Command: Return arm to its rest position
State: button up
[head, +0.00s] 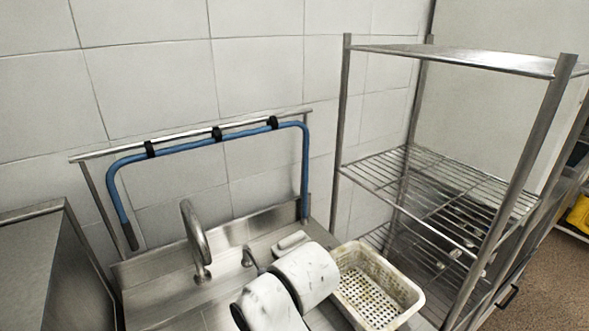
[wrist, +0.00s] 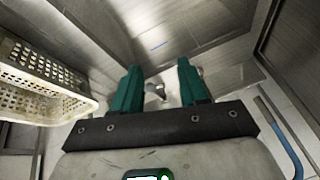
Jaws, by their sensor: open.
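My gripper (wrist: 159,68) shows in the wrist view with its two teal fingers spread apart and nothing between them. In the head view my white arm links are at the bottom centre, over the steel sink counter (head: 160,299); the gripper fingers are not visible there. A cream perforated basket (head: 408,309) stands just right of my arm in the head view. Its inside shows a holed floor and no contents that I can see. The basket also shows at the left of the wrist view (wrist: 42,82), apart from the fingers.
A curved faucet (head: 195,238) rises left of my arm. Behind it a blue hose (head: 180,146) hangs on a rail against the tiled wall. A metal wire shelf rack (head: 440,185) stands at the right, close beside the basket. A steel cabinet (head: 45,265) is at the left.

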jog(key=s+d+f, duration=0.4)
jog(key=d, duration=0.2)
jog(key=s+d+f+m+h, duration=0.1)
jog(key=s+d+f, duration=0.3)
jog(key=d, duration=0.1)
jog(key=s+d+f+m+g, duration=0.1)
jog(key=s+d+f, duration=0.2)
jog(key=d, duration=0.3)
jog(key=shift+s+d+f, duration=0.3)
jog(key=shift+s+f, duration=0.1)
jog(key=shift+f, duration=0.1)
jog(key=s+d+f+m+g+h, duration=0.1)
jog(key=s+d+f+m+h, duration=0.1)
jog(key=s+d, duration=1.2)
jog(key=s+f, duration=0.1)
jog(key=s, duration=0.3)
jog(key=shift+d+f+g+h, duration=0.2)
jog(key=shift+d+g+h, duration=0.1)
jog(key=shift+d+h, duration=0.1)
